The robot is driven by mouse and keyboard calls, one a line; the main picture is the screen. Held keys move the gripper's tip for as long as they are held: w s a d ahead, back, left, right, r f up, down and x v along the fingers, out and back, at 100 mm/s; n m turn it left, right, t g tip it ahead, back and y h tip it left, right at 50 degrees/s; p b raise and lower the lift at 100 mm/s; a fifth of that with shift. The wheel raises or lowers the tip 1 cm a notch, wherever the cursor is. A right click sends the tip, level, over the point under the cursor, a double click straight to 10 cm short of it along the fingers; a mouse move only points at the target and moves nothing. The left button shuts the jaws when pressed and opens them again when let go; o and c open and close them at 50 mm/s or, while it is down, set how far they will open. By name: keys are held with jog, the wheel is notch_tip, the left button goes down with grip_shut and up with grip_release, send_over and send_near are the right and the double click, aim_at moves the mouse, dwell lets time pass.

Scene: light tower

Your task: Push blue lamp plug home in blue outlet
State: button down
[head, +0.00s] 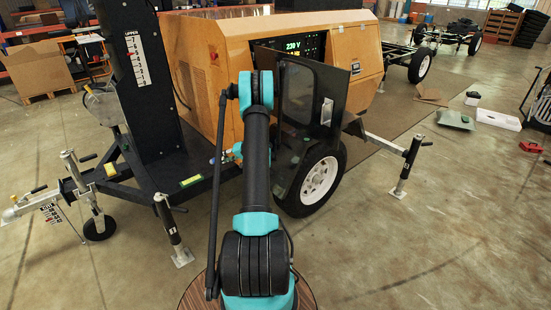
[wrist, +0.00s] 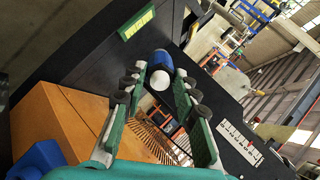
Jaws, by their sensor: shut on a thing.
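In the wrist view my gripper (wrist: 160,88) has its two fingers on either side of a blue cylindrical plug (wrist: 158,61) with a round white end facing the camera. The gripper is shut on this plug. Beyond the plug is a dark surface, and I cannot tell whether the plug touches it. I cannot make out the blue outlet in either view.
The orange light tower cabinet (head: 205,62) has a dark door (head: 313,95) standing open beside a panel (head: 300,46) reading 230 V. A black mast (head: 133,70) stands at left. A blue object (wrist: 40,160) of unclear kind shows low in the wrist view.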

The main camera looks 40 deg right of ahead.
jog(key=s+d+f+m+t+h, duration=0.1)
jog(key=s+d+m+t+h, duration=0.1)
jog(key=d, duration=0.6)
jog(key=s+d+f+m+t+h, duration=0.1)
jog(key=s+d+f+m+t, duration=0.1)
jog(key=d, duration=0.7)
jog(key=s+d+f+m+t+h, duration=0.1)
jog(key=s+d+t, duration=0.3)
jog(key=d, duration=0.5)
jog(key=shift+s+f+m+h, duration=0.35)
jog(key=shift+s+m+h, duration=0.15)
jog(key=shift+s+h, duration=0.25)
jog(key=shift+s, duration=0.1)
jog(key=shift+w+a, duration=0.15)
jog(key=shift+w, duration=1.1)
jog(key=shift+w+a, duration=0.1)
jog(key=shift+w, duration=1.1)
jog(key=shift+w+a, duration=0.15)
jog(key=shift+w, duration=1.5)
